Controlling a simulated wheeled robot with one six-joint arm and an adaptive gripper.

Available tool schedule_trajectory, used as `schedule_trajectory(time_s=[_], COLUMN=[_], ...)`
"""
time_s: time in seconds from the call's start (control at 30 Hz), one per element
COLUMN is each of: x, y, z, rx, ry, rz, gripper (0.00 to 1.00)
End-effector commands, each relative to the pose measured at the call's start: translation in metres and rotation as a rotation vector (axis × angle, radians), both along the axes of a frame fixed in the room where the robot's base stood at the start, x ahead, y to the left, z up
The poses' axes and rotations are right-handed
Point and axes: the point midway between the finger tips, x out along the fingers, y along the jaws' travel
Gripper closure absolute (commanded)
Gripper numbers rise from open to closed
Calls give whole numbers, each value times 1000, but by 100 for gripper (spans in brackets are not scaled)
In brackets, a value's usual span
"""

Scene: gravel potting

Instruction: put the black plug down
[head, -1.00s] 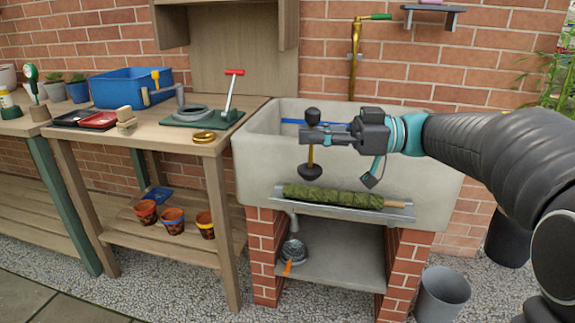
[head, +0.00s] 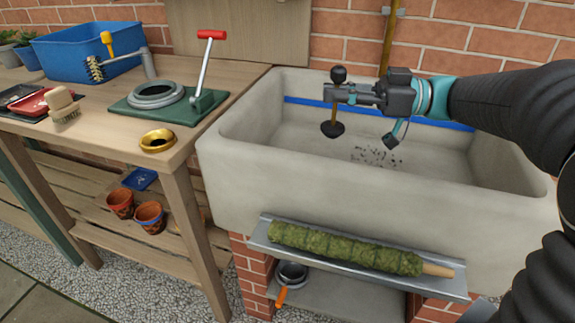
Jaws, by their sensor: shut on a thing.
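The black plug (head: 333,129) hangs from a short yellowish stem with a black ball knob (head: 338,74) on top. My gripper (head: 338,93) is shut on the stem just below the knob. The plug is upright in the head view, in front of the inside of the pale stone sink (head: 250,180). I cannot tell its exact height over the sink floor. Dark specks lie on the sink floor to the right of the plug.
A moss pole (head: 345,250) lies on a metal ledge (head: 300,262) at the sink's front. The wooden bench (head: 90,125) at left holds a green-based press (head: 170,105), a brass ring (head: 158,140), a brush (head: 63,108) and a blue crate (head: 90,45). The sink floor is mostly clear.

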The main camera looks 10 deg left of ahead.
Motion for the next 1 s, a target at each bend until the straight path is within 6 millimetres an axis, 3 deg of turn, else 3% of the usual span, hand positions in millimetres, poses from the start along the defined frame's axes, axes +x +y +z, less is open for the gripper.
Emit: schedule_trajectory(time_s=[0.1, 0.27, 0.8, 1.0], x=[-1, -1, 21, 25], y=[0, 5, 98, 113], z=[-21, -38, -96, -105], rx=[0, 0, 0, 0], ry=[2, 1, 0, -2], rz=[1, 3, 5, 2], gripper=[100, 100, 100, 100])
